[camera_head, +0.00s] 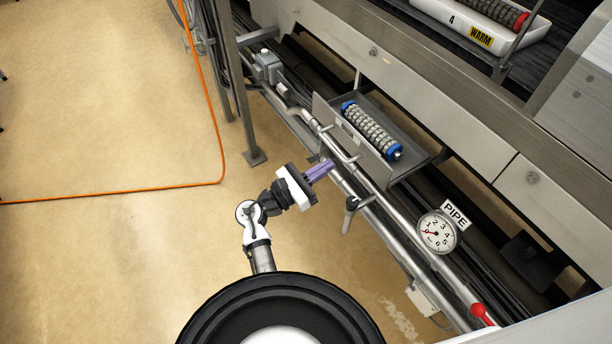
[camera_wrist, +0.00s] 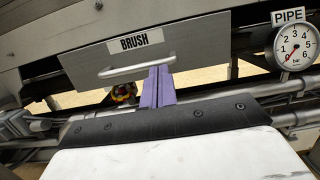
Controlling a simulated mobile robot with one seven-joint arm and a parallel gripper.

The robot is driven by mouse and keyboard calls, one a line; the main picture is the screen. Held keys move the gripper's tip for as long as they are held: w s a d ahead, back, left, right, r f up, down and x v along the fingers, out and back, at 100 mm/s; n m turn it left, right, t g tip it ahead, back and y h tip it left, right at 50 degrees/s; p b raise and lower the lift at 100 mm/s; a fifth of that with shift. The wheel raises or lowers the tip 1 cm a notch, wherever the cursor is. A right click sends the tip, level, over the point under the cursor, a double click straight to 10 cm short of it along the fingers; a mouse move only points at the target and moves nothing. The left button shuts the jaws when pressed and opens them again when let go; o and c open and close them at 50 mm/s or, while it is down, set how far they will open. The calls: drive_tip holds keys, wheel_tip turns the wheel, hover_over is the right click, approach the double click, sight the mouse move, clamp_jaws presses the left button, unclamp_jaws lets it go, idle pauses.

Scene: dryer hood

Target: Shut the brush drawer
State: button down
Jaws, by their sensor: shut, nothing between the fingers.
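The brush drawer (camera_head: 400,163) stands out from the machine's side in the head view, open at the top. A roller brush (camera_head: 371,130) with blue ends lies in it. In the wrist view the drawer's grey front (camera_wrist: 185,45) carries a BRUSH label and a bar handle (camera_wrist: 137,67). My gripper (camera_head: 328,164) has purple fingers, shut with nothing between them. In the wrist view the fingertips (camera_wrist: 160,70) overlap the right part of the handle, close to the drawer front. I cannot tell whether they touch it.
A pipe rail (camera_head: 375,212) runs below the drawer, with a pressure gauge (camera_head: 437,233) marked PIPE and a red-handled valve (camera_head: 479,310). An orange hose (camera_head: 130,189) lies on the open floor at left.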

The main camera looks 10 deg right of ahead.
sight(383, 137)
drive_tip(key=shift+x, duration=0.8)
drive_tip(key=f+x, duration=0.1)
drive_tip(key=x, duration=0.4)
drive_tip(key=f+x, duration=0.1)
drive_tip(key=x, duration=0.5)
drive_tip(key=f+x, duration=0.1)
drive_tip(key=x, duration=0.4)
drive_tip(key=shift+w+d, duration=0.15)
drive_tip(key=shift+d, duration=0.55)
drive_tip(key=shift+w+d+r, duration=0.1)
drive_tip(key=shift+d, duration=0.05)
drive_tip(key=shift+d+r, duration=0.1)
